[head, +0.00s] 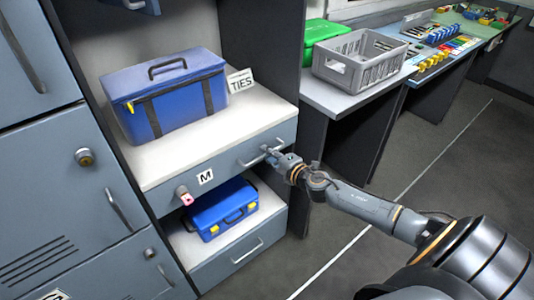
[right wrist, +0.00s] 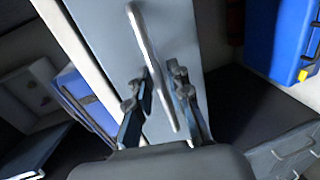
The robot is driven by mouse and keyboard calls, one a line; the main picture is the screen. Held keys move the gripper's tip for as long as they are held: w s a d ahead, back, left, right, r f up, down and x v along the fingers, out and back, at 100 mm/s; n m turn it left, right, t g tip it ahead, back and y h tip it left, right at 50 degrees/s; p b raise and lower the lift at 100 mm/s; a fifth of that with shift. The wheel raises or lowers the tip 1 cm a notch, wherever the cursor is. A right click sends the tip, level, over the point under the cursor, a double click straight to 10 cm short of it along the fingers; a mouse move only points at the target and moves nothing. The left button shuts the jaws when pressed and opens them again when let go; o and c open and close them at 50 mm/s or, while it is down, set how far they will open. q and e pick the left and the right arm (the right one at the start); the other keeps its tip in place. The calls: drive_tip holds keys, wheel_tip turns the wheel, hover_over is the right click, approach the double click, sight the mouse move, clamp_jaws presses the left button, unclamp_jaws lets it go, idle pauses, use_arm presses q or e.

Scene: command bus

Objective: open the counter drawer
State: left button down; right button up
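The counter drawer (head: 228,166) is a grey-blue front marked "M" under the white counter top, and it looks shut. Its silver bar handle (head: 256,158) is at the right part of the front. My right gripper (head: 272,153) is at the right end of this handle. In the right wrist view the handle (right wrist: 150,50) runs between the two fingers of the right gripper (right wrist: 162,92). The fingers stand apart on either side of the bar, with gaps visible. The drawer front (right wrist: 102,35) lies behind them. My left gripper is not in view.
A blue bag (head: 170,100) and a "TIES" card (head: 241,82) stand on the counter top (head: 262,105). A blue case (head: 222,208) sits on the shelf below, above a lower drawer (head: 240,262). A grey crate (head: 360,62) is on the right-hand bench. Floor at right is clear.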

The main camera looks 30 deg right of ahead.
drive_tip(key=shift+w, duration=0.25)
clamp_jaws()
